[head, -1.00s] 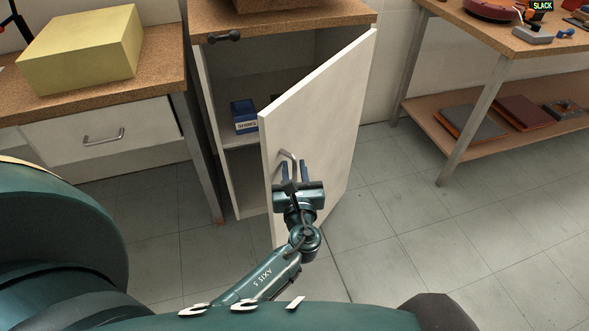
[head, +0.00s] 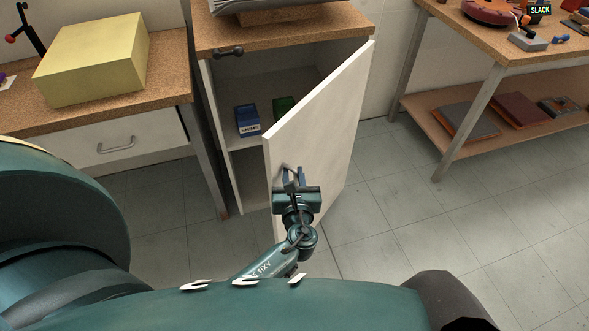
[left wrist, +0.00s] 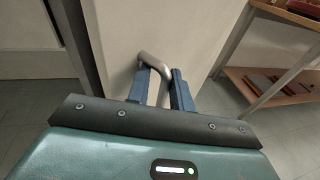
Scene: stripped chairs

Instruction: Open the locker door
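The locker door (head: 325,120) is a pale panel on the cabinet, standing well ajar and swung out toward me, hinged at its right side. Its grey bar handle (head: 285,168) is near the free edge, and it also shows in the left wrist view (left wrist: 152,63). My left gripper (head: 293,172) is at the handle, with its two blue fingers (left wrist: 160,78) apart on either side of the bar. A gap shows between them, and I see no firm clamp on the bar. My right gripper is not in view.
Inside the cabinet are a blue box (head: 247,121) and a partly hidden green box (head: 284,104). A yellow box (head: 92,60) sits on the left bench; a table (head: 520,48) stands right. Floor in front right is clear.

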